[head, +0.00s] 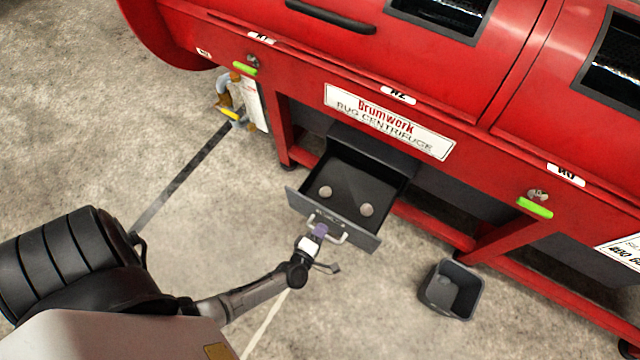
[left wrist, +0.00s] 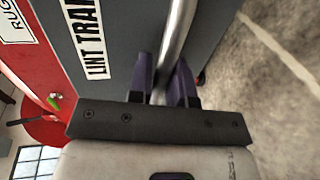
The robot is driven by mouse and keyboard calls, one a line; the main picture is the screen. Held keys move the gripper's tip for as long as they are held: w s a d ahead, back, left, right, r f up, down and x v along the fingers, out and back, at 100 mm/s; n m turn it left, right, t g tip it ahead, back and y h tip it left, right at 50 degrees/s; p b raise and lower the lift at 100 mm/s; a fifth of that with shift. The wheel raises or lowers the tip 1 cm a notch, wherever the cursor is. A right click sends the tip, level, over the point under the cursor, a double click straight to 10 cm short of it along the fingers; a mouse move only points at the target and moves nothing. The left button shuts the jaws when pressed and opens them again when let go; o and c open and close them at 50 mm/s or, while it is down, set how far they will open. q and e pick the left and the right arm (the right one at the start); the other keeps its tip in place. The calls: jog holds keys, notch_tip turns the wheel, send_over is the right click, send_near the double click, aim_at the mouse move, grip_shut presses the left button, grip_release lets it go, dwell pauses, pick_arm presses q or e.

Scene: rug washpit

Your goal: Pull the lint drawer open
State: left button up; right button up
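The lint drawer (head: 349,214) is a dark grey box under the red rug centrifuge. It stands well out of its housing, with its inside showing. Two round greyish lumps lie on its floor. Its front carries a pale bar handle (head: 341,238). In the left wrist view the handle (left wrist: 179,35) runs between the two dark purple fingers, beside a "LINT TRA..." label on the drawer front (left wrist: 118,70). My left gripper (head: 319,231) is at the handle; its fingers (left wrist: 166,80) sit against both sides of the bar. My right gripper is not in view.
The red centrifuge (head: 470,135) spans the back, with legs and a low red rail (head: 432,222) beside the drawer. A grey open bin (head: 452,290) stands on the floor to the right. The concrete floor (head: 370,310) in front of the drawer is clear.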

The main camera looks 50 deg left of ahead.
pick_arm(q)
jog(key=o, duration=0.3)
jog(key=shift+o, duration=0.2)
jog(key=p+v, duration=0.4)
jog(key=v, duration=0.9)
jog(key=shift+s+d+p, duration=0.2)
jog(key=shift+s+p, duration=0.1)
jog(key=shift+s, duration=0.05)
jog(key=shift+r, duration=0.1)
